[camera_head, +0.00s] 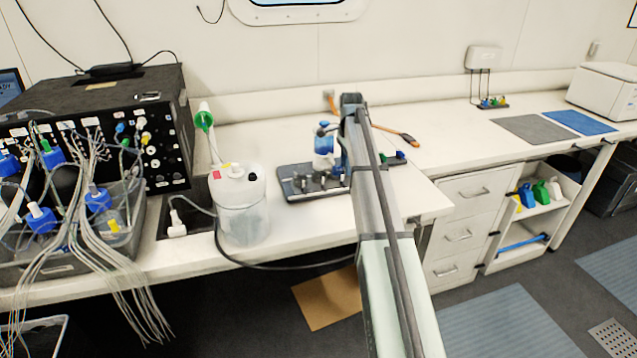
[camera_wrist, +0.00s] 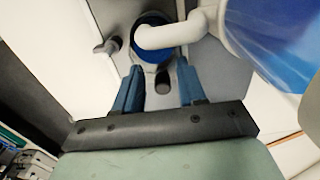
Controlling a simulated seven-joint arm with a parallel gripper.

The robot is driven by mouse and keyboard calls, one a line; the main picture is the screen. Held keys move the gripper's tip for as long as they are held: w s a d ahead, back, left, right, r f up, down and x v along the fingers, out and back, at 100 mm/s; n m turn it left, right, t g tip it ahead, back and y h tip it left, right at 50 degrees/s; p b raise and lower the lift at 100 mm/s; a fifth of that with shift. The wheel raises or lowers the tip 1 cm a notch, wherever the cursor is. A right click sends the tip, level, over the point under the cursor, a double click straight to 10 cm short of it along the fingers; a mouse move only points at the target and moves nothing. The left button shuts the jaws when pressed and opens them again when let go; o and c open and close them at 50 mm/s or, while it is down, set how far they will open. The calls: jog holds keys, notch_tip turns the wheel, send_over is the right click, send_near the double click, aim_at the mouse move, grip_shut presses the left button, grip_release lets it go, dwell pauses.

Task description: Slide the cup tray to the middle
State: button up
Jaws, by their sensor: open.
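The cup tray (camera_head: 312,196) is a dark, shallow tray on the white bench, left of my arm in the head view. Small grey metallic pieces and a white bottle with blue parts (camera_head: 322,143) stand on it. My arm hides its right side. In the wrist view, my gripper (camera_wrist: 157,72) has two blue fingers spread apart over a grey surface (camera_wrist: 215,75), likely the tray. A small dark knob (camera_wrist: 162,80) shows in the gap between them. A white bent tube (camera_wrist: 165,37) over a blue ring lies just beyond. I cannot tell whether the fingers touch anything.
A white canister (camera_head: 242,212) stands left of the tray, with a dark cable along the bench front. A black instrument (camera_head: 95,120) and a tubing-filled crate fill the left. An orange-handled tool (camera_head: 395,134) lies behind my arm. Grey (camera_head: 535,129) and blue mats lie far right.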

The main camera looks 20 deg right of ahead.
jog(key=shift+r, duration=2.25)
